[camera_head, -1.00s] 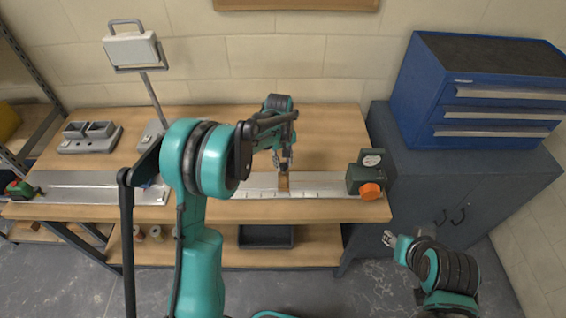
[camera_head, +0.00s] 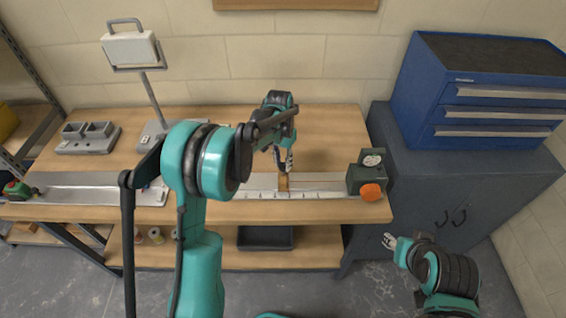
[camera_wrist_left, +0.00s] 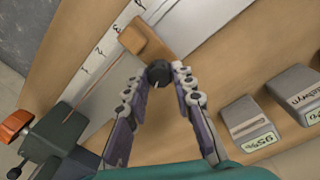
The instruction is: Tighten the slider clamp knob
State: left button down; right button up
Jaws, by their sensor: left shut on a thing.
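A brown slider block (camera_head: 283,183) sits across the pale measuring rail (camera_head: 318,182) on the bench. In the left wrist view the slider block (camera_wrist_left: 146,42) carries a round black knob (camera_wrist_left: 158,73) on its near side. My left gripper (camera_head: 285,166) is at the slider. In the left wrist view its fingers (camera_wrist_left: 160,75) are on either side of the knob, shut on it. The knob is too small to make out in the head view. My right gripper (camera_head: 390,240) hangs at the lower right, away from the bench, too small to judge its fingers.
A lamp (camera_head: 133,48), a grey holder (camera_head: 88,143) and a second metal plate (camera_head: 95,189) are on the left. A blue drawer chest (camera_head: 480,100) stands at the right.

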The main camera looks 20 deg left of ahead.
pick_arm(q)
jog(key=m, duration=0.4)
jog(key=shift+m, duration=0.4)
dwell(0.4)
jog(key=c, duration=1.3)
grip_release()
jog(key=shift+o, duration=0.2)
jog(key=shift+r, duration=0.15)
notch_tip(320, 180, up, 12)
jog(key=shift+w+a, duration=0.2)
